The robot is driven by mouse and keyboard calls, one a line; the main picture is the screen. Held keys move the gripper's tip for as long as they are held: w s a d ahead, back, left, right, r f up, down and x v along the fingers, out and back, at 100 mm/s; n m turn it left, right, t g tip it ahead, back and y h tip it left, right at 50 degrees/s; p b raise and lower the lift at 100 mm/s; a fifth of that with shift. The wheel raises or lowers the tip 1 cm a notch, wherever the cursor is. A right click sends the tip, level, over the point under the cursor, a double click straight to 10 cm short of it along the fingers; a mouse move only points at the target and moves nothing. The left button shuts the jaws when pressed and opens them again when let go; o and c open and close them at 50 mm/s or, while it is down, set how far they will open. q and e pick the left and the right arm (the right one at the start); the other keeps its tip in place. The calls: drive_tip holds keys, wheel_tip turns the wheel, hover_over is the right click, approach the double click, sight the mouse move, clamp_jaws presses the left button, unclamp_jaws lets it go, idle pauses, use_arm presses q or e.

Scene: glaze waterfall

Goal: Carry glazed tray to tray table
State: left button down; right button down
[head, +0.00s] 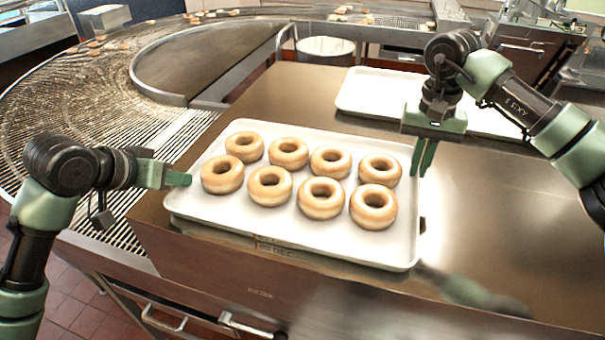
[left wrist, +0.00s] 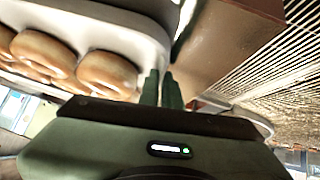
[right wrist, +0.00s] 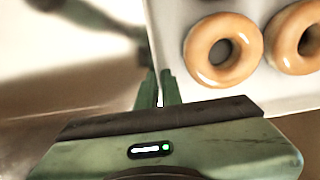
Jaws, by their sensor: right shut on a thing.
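The glazed tray (head: 300,248) is white and rimmed, with several glazed ring doughnuts (head: 321,198) in two rows. It is over the near part of the brown metal table (head: 480,230). My left gripper (head: 182,179) is at the tray's left rim; its fingers (left wrist: 160,90) look close together there, but whether they grip the rim is unclear. My right gripper (head: 422,160) points down at the tray's right rim and is shut on it. In the right wrist view its fingers (right wrist: 160,88) meet the tray's edge beside a doughnut (right wrist: 223,50).
A second white tray (head: 375,88), empty where visible, lies farther back on the table, partly behind my right arm. A curved wire conveyor (head: 60,110) runs along the left and back. A white round bucket (head: 325,48) stands behind the table. The table's right side is clear.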

use_arm(q)
drive_tip(key=shift+r, duration=0.1)
use_arm(e)
drive_tip(key=shift+w+r, duration=0.1)
drive_tip(key=shift+r, duration=0.05)
idle(0.4)
